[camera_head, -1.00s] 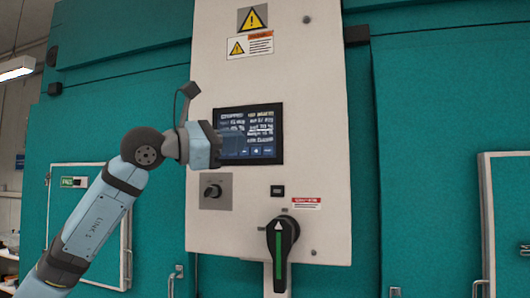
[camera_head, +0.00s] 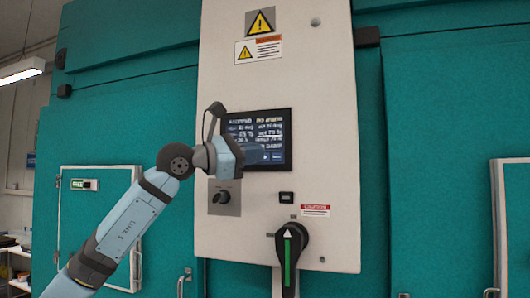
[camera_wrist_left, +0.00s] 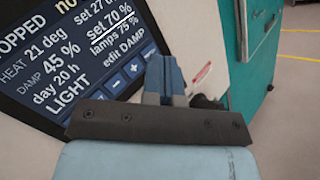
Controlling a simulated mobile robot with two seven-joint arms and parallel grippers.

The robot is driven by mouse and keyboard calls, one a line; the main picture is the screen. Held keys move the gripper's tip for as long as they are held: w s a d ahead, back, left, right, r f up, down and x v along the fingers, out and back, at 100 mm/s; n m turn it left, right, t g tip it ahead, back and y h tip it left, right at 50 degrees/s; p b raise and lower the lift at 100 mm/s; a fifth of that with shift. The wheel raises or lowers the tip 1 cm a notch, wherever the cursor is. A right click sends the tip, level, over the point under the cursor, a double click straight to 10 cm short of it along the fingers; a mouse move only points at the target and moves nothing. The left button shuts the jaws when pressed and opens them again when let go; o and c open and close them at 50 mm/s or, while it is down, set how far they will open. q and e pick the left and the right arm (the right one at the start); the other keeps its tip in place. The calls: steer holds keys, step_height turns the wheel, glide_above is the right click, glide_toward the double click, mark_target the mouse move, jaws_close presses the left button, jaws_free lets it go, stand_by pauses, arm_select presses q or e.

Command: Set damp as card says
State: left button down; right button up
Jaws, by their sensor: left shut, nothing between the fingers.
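The dark touchscreen (camera_head: 270,130) is on the cream control panel (camera_head: 225,60). In the left wrist view the screen (camera_wrist_left: 40,80) shows damp 45 %, with "set 70 %" underlined, and "edit DAMP". Its bottom row has a minus button (camera_wrist_left: 117,82) and a plus button (camera_wrist_left: 135,66). My left gripper (camera_head: 238,158) is in front of the screen's lower left part and hides some of it. In the left wrist view its fingers (camera_wrist_left: 165,72) are shut and empty beside the button row; I cannot tell whether they touch. No setting card can be made out. My right gripper is out of view.
Below the screen are a small black knob (camera_head: 222,197), a small black switch (camera_head: 286,197) and a large black handle (camera_head: 289,248) with a green stripe. Warning signs (camera_head: 259,35) are above. Teal chamber walls (camera_head: 430,130) flank the panel.

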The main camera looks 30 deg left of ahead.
arm_select(q)
steer(key=shift+w+a+p, duration=0.15)
steer(key=shift+w, duration=0.45)
steer(key=shift+w+a+p, duration=0.15)
steer(key=shift+w, duration=0.4)
stand_by(0.5)
stand_by(0.7)
steer(key=shift+w, duration=0.1)
steer(key=shift+w, duration=0.3)
